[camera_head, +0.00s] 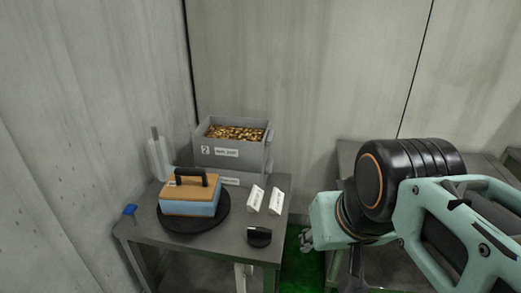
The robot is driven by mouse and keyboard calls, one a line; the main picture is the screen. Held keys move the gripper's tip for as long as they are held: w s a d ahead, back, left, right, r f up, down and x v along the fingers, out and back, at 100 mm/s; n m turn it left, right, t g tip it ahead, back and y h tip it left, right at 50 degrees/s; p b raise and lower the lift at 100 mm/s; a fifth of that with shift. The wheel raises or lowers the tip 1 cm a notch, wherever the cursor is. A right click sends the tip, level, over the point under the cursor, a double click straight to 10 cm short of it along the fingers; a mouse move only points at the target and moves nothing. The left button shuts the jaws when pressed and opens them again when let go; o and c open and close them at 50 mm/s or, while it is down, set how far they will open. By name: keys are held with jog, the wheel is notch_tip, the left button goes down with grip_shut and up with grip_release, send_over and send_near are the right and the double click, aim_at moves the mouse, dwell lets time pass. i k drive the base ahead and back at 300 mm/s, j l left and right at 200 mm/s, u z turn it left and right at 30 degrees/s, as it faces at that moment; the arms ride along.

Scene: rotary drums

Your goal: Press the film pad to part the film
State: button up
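A small metal table holds a round black turntable (180,224). On it sits a block with a tan top and light blue sides (190,207), with a black handle on top. A white upright roll (159,158), perhaps the film, stands behind it at the left. A blue pad-like piece (129,210) is at the table's left edge, and a small black device (259,237) is at its front right corner. I cannot tell which is the film pad. My gripper (306,240) is partly visible right of the table, apart from these things; its fingers are unclear.
Grey stacked bins (233,150) with brownish-gold pieces stand at the table's back. Two white label cards (265,200) stand at the right. Another grey table is behind my arm. Concrete walls close off the left and back. Green floor shows between the tables.

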aim_at(129, 209)
jog(key=u, duration=1.3)
